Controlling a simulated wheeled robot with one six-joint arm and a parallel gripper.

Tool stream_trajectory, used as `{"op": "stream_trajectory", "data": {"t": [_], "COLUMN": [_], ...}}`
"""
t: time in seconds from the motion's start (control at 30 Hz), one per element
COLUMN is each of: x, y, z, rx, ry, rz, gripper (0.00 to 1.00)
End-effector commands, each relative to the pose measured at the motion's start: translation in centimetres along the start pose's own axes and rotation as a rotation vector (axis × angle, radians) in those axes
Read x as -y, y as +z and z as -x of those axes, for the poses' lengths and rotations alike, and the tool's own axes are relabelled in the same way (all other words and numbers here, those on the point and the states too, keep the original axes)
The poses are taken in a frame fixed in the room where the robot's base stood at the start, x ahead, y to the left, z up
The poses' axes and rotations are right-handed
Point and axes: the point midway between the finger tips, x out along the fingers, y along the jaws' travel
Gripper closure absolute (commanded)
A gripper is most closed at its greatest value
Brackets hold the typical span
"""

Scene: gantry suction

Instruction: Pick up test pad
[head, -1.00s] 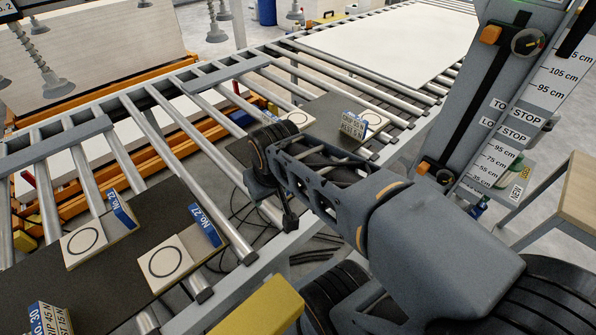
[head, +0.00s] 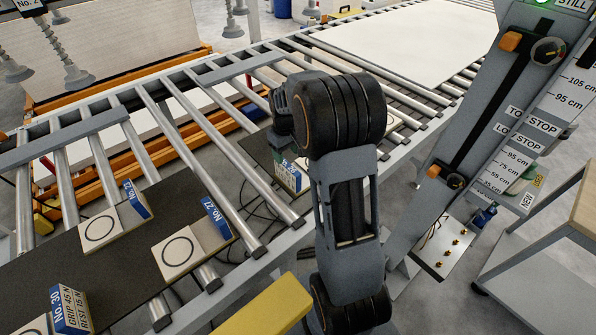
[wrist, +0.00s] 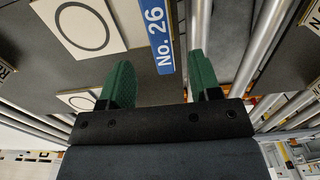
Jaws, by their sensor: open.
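The test pads are pale square blocks with a black ring, each beside a blue number label. In the head view one pad (head: 101,229) lies at the left on a dark mat, and a second pad (head: 177,254), by label No. 27, lies to its right. In the wrist view a pad (wrist: 78,26) lies at the upper left beside the blue label No. 26 (wrist: 158,37), with part of another pad (wrist: 77,98) below it. My gripper (wrist: 160,82) is open, its green fingers apart and empty, with the No. 26 label ahead of the gap.
The dark mat (head: 50,280) lies across metal rollers of a conveyor. A No. 30 sign (head: 68,311) stands at lower left, and another sign (head: 288,175) stands beside my arm. A tilted scale post (head: 480,110) rises at right. A large white sheet (head: 405,45) covers the far rollers.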

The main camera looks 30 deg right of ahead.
Motion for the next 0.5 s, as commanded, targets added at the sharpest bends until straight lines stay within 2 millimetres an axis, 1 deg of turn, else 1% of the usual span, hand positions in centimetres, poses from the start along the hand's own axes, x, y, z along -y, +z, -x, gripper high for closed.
{"op": "stream_trajectory", "data": {"t": [0.03,0.1,0.2,0.5], "x": [0.0,0.1,0.1,0.1], "y": [0.1,0.1,0.0,0.1], "z": [-0.9,-2.0,-3.2,-5.0], "rx": [0.003,0.003,0.001,0.002], "ry": [-0.001,-0.001,-0.001,-0.001], "rz": [0.0,0.0,0.0,-0.001], "gripper": [0.43,0.43,0.43,0.43]}}
